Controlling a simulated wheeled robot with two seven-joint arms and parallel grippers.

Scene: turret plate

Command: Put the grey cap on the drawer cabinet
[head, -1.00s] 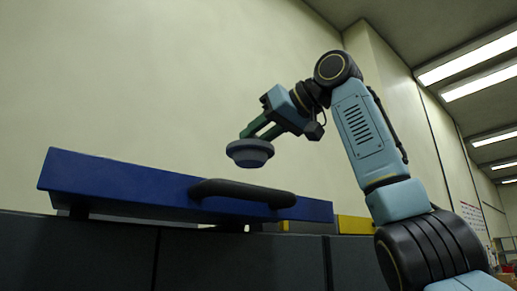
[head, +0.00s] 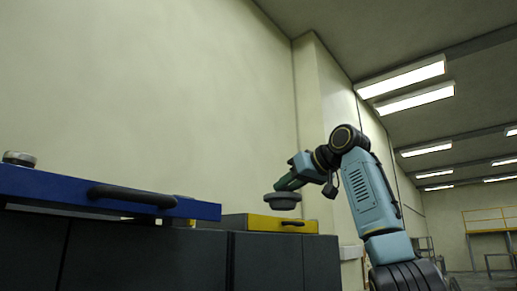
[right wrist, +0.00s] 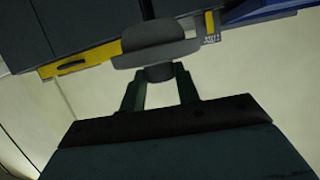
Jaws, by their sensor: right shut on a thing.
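The grey cap (head: 283,201) is a round, stepped disc. My right gripper (head: 289,185) is shut on it. In the head view the cap hangs just above the line of the yellow drawer-like unit (head: 262,224), and I cannot tell the distance in depth. In the right wrist view the cap (right wrist: 158,50) sits between the fingertips (right wrist: 160,78) and covers part of what lies beyond. A dark grey cabinet (head: 150,256) stands below. I cannot tell which unit is the drawer cabinet. My left gripper is out of view.
A long blue unit (head: 60,185) with a black handle (head: 132,196) lies on the dark cabinet at left. A round metallic piece (head: 19,158) stands on it. A pale wall (head: 150,90) rises behind. The air above the yellow unit looks free apart from my arm.

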